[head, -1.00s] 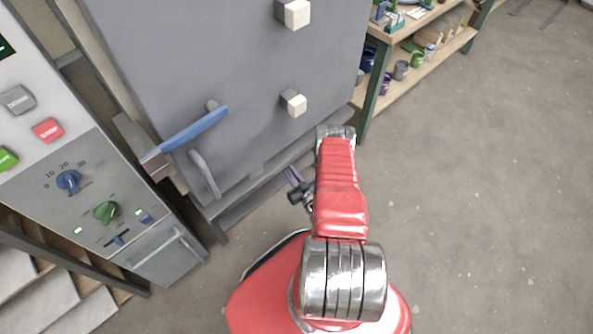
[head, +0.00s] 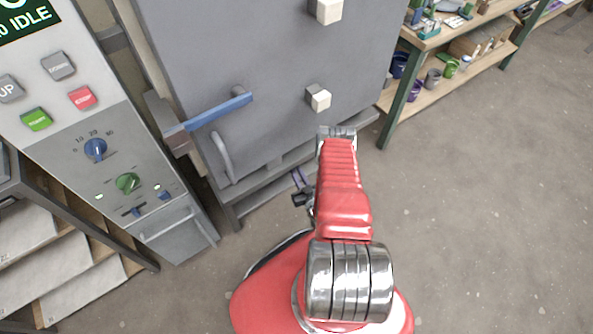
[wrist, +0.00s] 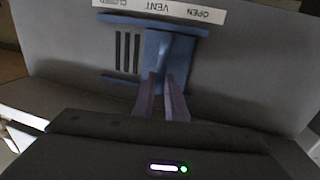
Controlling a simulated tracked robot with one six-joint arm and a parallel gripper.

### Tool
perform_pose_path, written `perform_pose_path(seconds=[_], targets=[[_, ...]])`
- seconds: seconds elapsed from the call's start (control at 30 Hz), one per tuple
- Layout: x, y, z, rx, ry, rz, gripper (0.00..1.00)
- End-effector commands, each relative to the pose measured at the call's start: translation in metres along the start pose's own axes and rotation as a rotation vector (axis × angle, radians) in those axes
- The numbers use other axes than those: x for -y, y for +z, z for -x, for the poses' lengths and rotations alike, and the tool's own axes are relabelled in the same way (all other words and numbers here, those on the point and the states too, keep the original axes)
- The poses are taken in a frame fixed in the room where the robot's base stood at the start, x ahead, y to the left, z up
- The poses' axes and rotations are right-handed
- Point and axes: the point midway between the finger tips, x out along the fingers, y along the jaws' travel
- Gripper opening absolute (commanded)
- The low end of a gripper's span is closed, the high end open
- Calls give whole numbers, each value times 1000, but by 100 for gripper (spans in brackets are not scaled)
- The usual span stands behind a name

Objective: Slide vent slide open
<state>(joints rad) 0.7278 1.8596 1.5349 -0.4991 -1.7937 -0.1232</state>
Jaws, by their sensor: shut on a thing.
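The vent slide (wrist: 170,48) is a blue plate in a blue-railed track on a grey panel, seen in the wrist view. A white label (wrist: 160,10) above it appears upside down, with OPEN at right, VENT in the middle and CLOSED at left. Dark vent slots (wrist: 128,52) show uncovered left of the plate. My gripper (wrist: 164,82) has purple fingers close together on the lower part of the slide, shut on it; the exact contact is partly hidden by the fingers. In the head view my gripper (head: 301,182) is low by the kiln, and the slide is hidden.
The grey kiln door (head: 260,70) has a blue lever handle (head: 220,112) and white-tipped knobs (head: 319,98). A control panel (head: 75,145) stands at left, above shelves with slabs (head: 70,265). A wooden shelf (head: 430,90) with buckets stands back right. The floor at right is clear.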

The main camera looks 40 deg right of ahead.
Motion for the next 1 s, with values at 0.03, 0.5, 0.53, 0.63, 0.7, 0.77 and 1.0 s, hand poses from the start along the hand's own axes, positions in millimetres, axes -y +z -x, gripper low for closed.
perform_pose_path(seconds=[0.03, 0.5, 0.53, 0.63, 0.7, 0.77, 1.0], targets=[[0, 0, -1, 0, -1, 2, 14], [-2, 0, 0, 0, 4, 1, 31], [-2, 0, 1, 0, 5, 0, 31], [-3, 0, 4, 0, 5, 1, 31], [-3, 0, 9, 1, 6, 1, 31], [-4, 1, 15, 3, 7, 0, 31], [-4, 1, 53, 2, 9, -1, 31]])
